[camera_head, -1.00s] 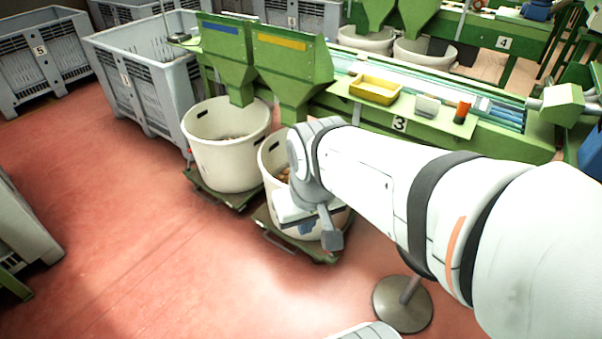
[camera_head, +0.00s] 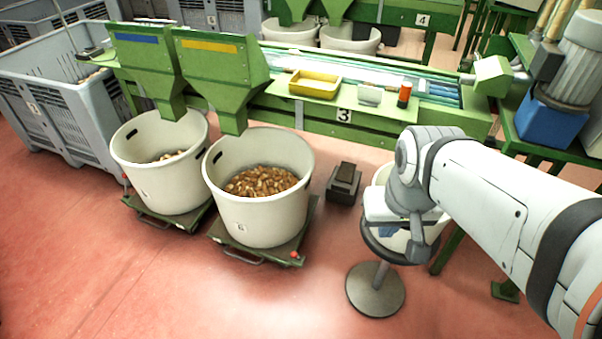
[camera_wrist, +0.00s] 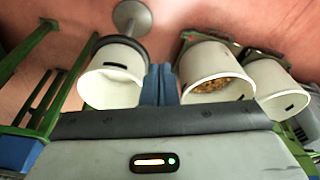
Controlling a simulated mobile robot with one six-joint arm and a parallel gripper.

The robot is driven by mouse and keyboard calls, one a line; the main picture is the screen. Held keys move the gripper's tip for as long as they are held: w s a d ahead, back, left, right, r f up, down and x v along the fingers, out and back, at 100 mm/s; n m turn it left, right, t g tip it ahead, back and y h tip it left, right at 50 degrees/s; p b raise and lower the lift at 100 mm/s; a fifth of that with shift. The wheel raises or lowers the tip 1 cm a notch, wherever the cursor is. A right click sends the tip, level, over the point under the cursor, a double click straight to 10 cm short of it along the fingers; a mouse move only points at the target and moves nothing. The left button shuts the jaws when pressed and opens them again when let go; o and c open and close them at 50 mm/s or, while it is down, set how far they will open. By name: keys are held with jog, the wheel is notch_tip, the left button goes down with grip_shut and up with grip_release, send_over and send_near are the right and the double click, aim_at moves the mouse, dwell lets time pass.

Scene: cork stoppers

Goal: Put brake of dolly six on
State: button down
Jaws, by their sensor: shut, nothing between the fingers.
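A green dolly (camera_head: 228,242) stands on the floor under a white tub (camera_head: 240,205) partly filled with corks. The tub's label looks like a 6, but is too small to read surely. A small red piece (camera_head: 294,254) sits at the dolly's front right corner; I cannot tell its setting. The tub with corks also shows in the wrist view (camera_wrist: 205,62). My gripper (camera_wrist: 160,72) has blue fingers, shut and empty. In the head view it is right of this dolly, in front of a white bucket on a stool, apart from the dolly; its fingertips are mostly hidden.
A second dolly (camera_head: 165,219) with a white tub (camera_head: 150,178) stands to the left. A round stool base (camera_head: 376,290) and a dark pedal-like block (camera_head: 343,184) are to the right. Green line 3 (camera_head: 400,118) runs behind. The red floor in front is open.

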jog(key=w+a+f+n+b, duration=0.3)
jog(key=w+f+n+b, duration=0.15)
jog(key=w+f, duration=0.45)
jog(key=w+a+f+n+g+b, duration=0.1)
jog(key=w+a+f+n+b, duration=0.3)
jog(key=w+f+n, duration=0.35)
jog(key=w+a+f+n+b, duration=0.3)
jog(key=w+f+n+b, duration=0.1)
jog(key=w+f, duration=0.65)
jog(key=w+a+f+n+b, duration=0.2)
jog(key=a+f+n+b, duration=0.1)
jog(key=f, duration=1)
jog(key=w+a+f+n+b, duration=0.2)
jog(key=f+n, duration=0.4)
jog(key=f, duration=0.7)
jog(key=w+a+f+n+b, duration=0.1)
jog(key=a+f+n+b, duration=0.3)
jog(key=f, duration=0.9)
jog(key=shift+w+a+f+n+g+b, duration=0.3)
jog(key=shift+w+a+f+n+b, duration=0.1)
jog(key=shift+a, duration=0.6)
